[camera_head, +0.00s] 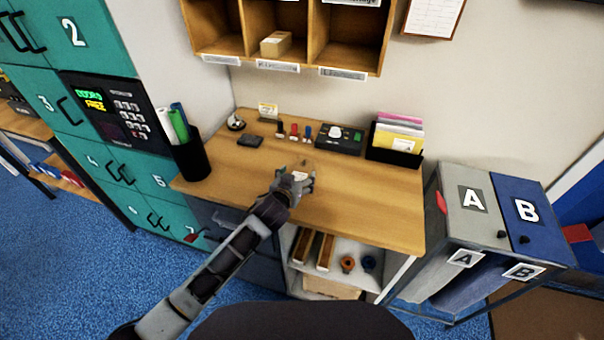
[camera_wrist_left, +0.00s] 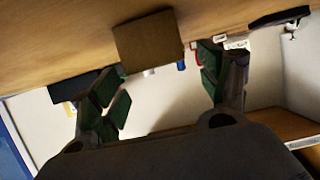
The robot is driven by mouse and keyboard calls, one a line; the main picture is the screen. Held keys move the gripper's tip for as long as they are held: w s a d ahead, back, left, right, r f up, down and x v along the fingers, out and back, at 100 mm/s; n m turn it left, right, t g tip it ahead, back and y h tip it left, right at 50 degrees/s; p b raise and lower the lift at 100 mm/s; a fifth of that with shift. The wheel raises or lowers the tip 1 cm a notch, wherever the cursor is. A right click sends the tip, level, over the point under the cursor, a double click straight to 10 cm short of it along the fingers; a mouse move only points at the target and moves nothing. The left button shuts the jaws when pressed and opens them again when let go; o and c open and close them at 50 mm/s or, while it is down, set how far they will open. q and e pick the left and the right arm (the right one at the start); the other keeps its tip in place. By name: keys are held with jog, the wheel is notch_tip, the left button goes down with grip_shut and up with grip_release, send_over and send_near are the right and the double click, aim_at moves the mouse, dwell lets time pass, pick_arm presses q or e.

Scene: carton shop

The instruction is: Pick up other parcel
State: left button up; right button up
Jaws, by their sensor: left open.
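A small brown parcel (camera_wrist_left: 148,42) lies on the wooden desk (camera_head: 370,195). In the left wrist view it sits ahead of the gap between the fingers, apart from them. In the head view my gripper mostly hides it. My left gripper (camera_head: 297,178) is open and empty, low over the middle of the desk; its two fingers also show in the left wrist view (camera_wrist_left: 165,92). Another small tan parcel (camera_head: 276,43) sits in the middle compartment of the wall shelf (camera_head: 230,55), away from the gripper. My right gripper is not in view.
A black pen cup (camera_head: 190,158) stands at the desk's left, and a file holder (camera_head: 394,155) at the back right. A dark device (camera_head: 339,139) and several stamps (camera_head: 293,131) line the back. The right part of the desk is clear. Teal lockers (camera_head: 75,100) stand left.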

aim_at(301, 170)
pick_arm(q)
jog(key=shift+w+f, duration=0.1)
jog(key=shift+w, duration=0.05)
dwell(0.3)
jog(key=shift+p+x, duration=0.35)
jog(key=shift+x, duration=2.2)
jog(key=c, duration=1.1)
